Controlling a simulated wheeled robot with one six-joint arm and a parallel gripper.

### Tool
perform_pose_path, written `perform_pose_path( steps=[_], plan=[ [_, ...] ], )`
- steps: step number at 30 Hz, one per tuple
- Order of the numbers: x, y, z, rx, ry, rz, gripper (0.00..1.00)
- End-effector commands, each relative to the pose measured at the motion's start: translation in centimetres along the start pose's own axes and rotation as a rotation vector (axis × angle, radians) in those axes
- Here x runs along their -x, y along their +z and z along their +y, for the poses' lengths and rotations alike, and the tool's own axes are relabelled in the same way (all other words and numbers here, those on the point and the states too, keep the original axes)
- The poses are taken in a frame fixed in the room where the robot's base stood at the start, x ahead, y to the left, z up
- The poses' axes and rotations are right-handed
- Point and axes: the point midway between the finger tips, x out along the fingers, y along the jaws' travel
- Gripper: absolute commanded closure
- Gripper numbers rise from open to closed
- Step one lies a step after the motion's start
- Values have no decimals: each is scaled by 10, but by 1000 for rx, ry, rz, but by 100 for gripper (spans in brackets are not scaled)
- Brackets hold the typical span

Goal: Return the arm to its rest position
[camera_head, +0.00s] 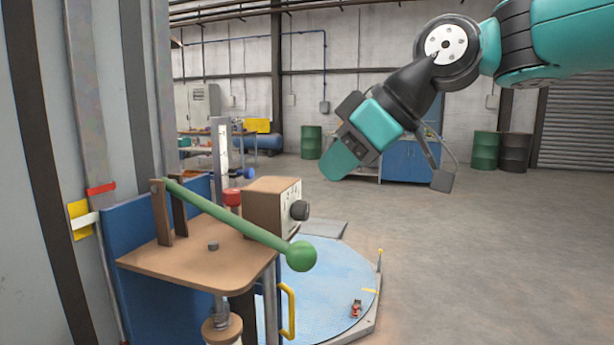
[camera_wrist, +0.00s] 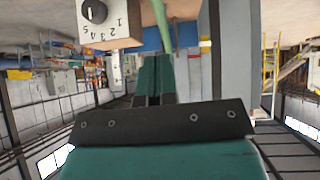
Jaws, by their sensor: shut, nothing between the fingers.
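My arm reaches in from the upper right in the head view, with its teal and black links raised in the air. My gripper (camera_head: 333,168) points down and to the left, above and right of the brown control box, with clear space between them. In the wrist view my gripper (camera_wrist: 156,62) shows its two teal fingers side by side, shut and empty. The green lever (camera_head: 235,222) with a round knob slopes down to the right over the brown table, apart from my gripper. The lever also shows in the wrist view (camera_wrist: 162,24).
A control box (camera_head: 268,204) with a black dial stands on the brown table (camera_head: 190,262). A round blue platform (camera_head: 335,285) lies behind it, a small red item (camera_head: 356,309) on it. A silo wall (camera_head: 95,120) rises at left. The floor at right is open.

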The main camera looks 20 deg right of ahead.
Motion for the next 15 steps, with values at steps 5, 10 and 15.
perform_pose_path(
  steps=[5, 10, 15],
  plan=[
    [-11, 14, -15, -41, -31, -35, 100],
    [-45, 79, -77, -209, -126, -208, 100],
    [-60, 152, -134, -349, -172, -405, 100]
  ],
)
